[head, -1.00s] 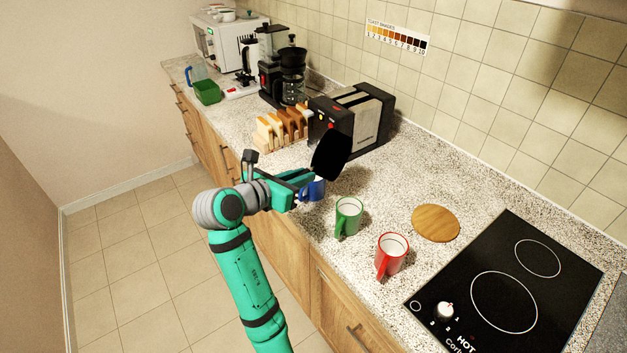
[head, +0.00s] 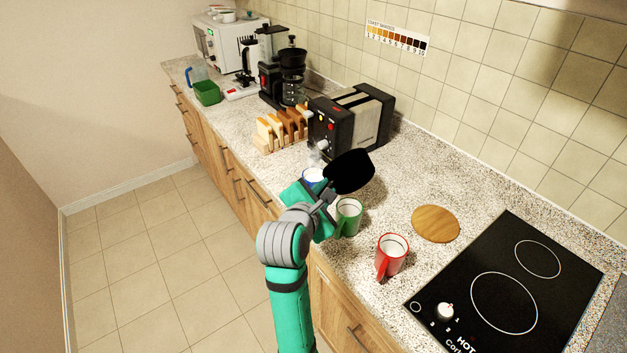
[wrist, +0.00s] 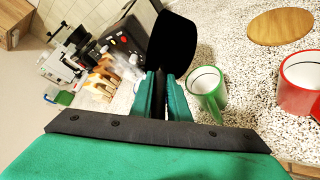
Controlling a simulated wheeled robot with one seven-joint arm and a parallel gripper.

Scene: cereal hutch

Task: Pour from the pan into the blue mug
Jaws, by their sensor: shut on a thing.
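My gripper (head: 322,196) is shut on the handle of the black pan (head: 350,172) and holds it above the counter. In the wrist view the fingers (wrist: 161,95) close on the handle and the pan (wrist: 172,45) is a dark oval ahead of them. The blue mug (head: 312,175) stands on the counter just left of the pan, partly hidden by my gripper and the pan. I cannot make out the blue mug in the wrist view. The pan's contents and exact tilt cannot be told.
The green mug (head: 348,216) is close beside my gripper, just below the pan in the picture. A red mug (head: 391,255), wooden disc (head: 436,223) and black hob (head: 510,290) lie to the right. The toaster (head: 350,120) and toast rack (head: 283,130) stand behind.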

